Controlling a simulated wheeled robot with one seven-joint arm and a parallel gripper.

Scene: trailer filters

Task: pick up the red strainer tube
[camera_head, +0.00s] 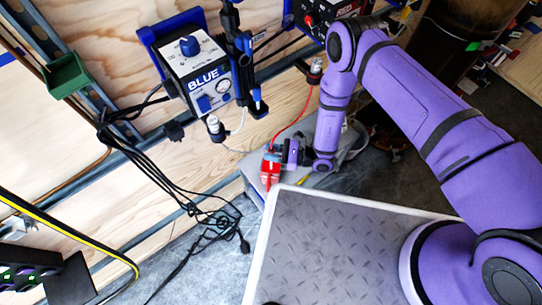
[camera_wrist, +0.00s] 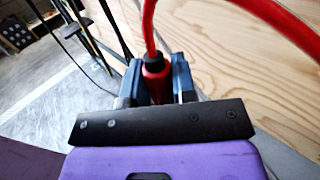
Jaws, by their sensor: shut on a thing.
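The red strainer tube (camera_wrist: 157,84) shows in the wrist view as a red cylinder with a black collar and a red hose rising from its top. My gripper (camera_wrist: 158,88) is shut on it, with one dark finger on each side. In the head view the red tube (camera_head: 270,170) is at my gripper (camera_head: 274,163), over the grey box behind the platform's far corner. Its red hose (camera_head: 295,122) runs up toward the red-and-black unit. The lower end of the tube is hidden in the wrist view.
A box marked BLUE (camera_head: 200,75) hangs on the plywood wall, with a clear filter (camera_head: 214,127) below it. Black cables (camera_head: 150,165) dangle at the left. A grey treaded platform (camera_head: 335,245) fills the lower middle. A green bin (camera_head: 66,75) is on the wall.

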